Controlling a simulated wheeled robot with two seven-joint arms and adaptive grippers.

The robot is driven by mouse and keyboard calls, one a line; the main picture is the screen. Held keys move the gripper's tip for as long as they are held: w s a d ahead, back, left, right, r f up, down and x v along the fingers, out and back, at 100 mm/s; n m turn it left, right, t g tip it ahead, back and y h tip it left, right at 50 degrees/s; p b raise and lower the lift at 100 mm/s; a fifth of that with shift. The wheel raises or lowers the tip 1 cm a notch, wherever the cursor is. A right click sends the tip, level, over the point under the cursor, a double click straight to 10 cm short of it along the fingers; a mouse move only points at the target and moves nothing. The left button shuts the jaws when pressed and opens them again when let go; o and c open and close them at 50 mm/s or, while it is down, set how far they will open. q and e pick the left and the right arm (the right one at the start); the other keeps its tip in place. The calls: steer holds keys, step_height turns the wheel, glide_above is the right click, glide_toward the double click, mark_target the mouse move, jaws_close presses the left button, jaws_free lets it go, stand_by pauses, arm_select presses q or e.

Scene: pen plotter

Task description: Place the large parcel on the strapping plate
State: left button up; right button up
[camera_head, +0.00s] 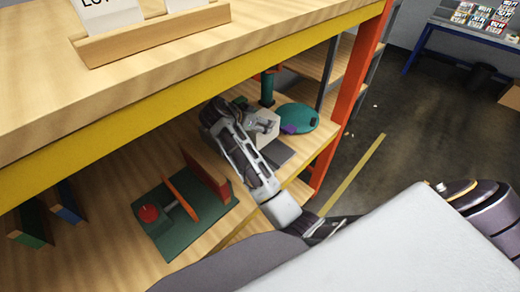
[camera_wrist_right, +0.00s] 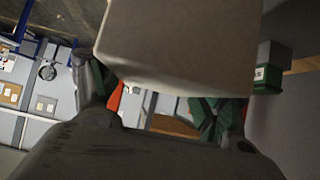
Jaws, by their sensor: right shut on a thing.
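My right gripper (camera_head: 250,122) reaches in over the lower wooden shelf and is shut on a pale box-shaped parcel (camera_head: 266,125). In the right wrist view the parcel (camera_wrist_right: 180,45) is a plain beige-grey block between the fingers, filling the upper middle. A dark grey flat plate (camera_head: 278,153) lies on the shelf just below and right of the parcel in the head view; it may be the strapping plate. My gripper and arm partly cover it. I cannot tell whether the parcel touches it. My left gripper is not in view.
A teal disc (camera_head: 298,117) and a green post (camera_head: 267,88) stand behind the parcel. A green base (camera_head: 165,235) with a red knob and orange upright is at the left. The yellow beam (camera_head: 190,98) and orange post (camera_head: 352,95) frame the shelf opening.

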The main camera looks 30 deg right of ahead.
step_height(320, 180, down, 6)
steer(key=shift+r+p, duration=0.1)
steer(key=shift+p, duration=0.2)
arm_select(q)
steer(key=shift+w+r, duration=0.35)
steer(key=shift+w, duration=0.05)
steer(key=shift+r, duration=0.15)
arm_select(e)
steer(key=shift+f, duration=1.95)
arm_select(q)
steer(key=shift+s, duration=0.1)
arm_select(e)
steer(key=shift+f, duration=0.1)
steer(key=o, duration=1.4)
steer(key=shift+o, duration=0.2)
